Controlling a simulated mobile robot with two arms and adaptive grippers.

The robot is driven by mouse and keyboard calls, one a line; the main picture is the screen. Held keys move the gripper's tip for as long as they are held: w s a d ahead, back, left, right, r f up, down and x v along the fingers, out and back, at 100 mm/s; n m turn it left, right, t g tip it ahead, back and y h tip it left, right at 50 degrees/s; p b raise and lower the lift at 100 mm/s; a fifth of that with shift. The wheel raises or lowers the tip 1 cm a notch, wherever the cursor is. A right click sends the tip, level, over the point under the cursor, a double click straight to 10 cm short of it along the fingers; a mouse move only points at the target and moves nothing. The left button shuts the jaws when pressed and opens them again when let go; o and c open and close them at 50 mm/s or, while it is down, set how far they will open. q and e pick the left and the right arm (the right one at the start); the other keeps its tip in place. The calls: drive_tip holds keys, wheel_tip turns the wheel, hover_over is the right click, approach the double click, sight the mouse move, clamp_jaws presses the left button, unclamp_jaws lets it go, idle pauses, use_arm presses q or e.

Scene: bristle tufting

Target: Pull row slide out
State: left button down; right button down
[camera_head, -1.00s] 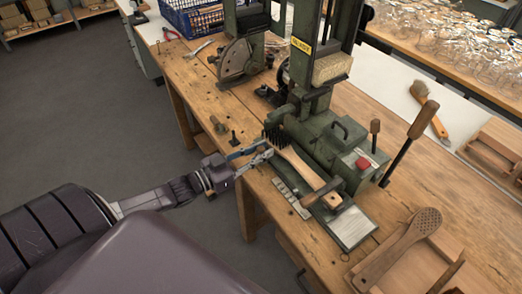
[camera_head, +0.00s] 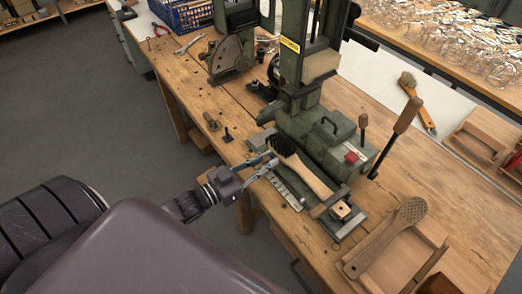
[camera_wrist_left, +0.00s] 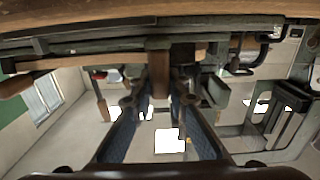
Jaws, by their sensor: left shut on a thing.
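The row slide (camera_head: 285,190) sits low at the front of the green tufting machine (camera_head: 325,143), carrying a brush (camera_head: 312,180) with black bristles and a pale wooden handle. The handle points toward the lower right, over a grey metal plate (camera_head: 350,222). My left gripper (camera_head: 267,164) is at the slide's left end, beside the bristles. In the left wrist view, a wooden grip (camera_wrist_left: 159,72) stands between the fingertips, and the gripper is shut on it. The exact contact is partly hidden. My right gripper is out of view.
A paddle brush body (camera_head: 388,235) with holes lies on a wooden tray at the lower right. Small metal parts (camera_head: 212,122) stand left of the machine. A lever with a wooden handle (camera_head: 408,115) rises at its right. The bench's front edge is close to my left arm.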

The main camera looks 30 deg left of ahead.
use_arm(q)
drive_tip(key=c, duration=1.8)
unclamp_jaws()
drive_tip(key=shift+s+d, duration=0.15)
drive_tip(key=shift+d, duration=0.15)
drive_tip(key=shift+c, duration=0.2)
drive_tip(key=shift+s+a+f, duration=0.1)
drive_tip(key=shift+s+a, duration=0.25)
drive_tip(key=shift+s, duration=0.15)
drive_tip(key=v, duration=1.1)
drive_tip(key=shift+w+d, duration=0.1)
drive_tip(key=s+a+f+n+g+y, duration=0.1)
drive_tip(key=a+f+g+y, duration=0.1)
drive_tip(key=f, duration=0.6)
drive_tip(key=s+a+f+n+g+y, duration=0.1)
drive_tip(key=s+a+f+y, duration=0.15)
drive_tip(key=f, duration=0.65)
drive_tip(key=s+f+g+y, duration=0.1)
drive_tip(key=s+f+g, duration=0.25)
drive_tip(key=f, duration=0.45)
drive_tip(key=s+f+g+y, duration=0.1)
drive_tip(key=s+f+g, duration=0.1)
drive_tip(key=s+f, duration=0.5)
drive_tip(key=s+d+f+g, duration=0.7)
drive_tip(key=s+d+f, duration=0.4)
drive_tip(key=s+f, duration=0.4)
drive_tip(key=shift+s+d, duration=0.25)
drive_tip(key=shift+s, duration=0.5)
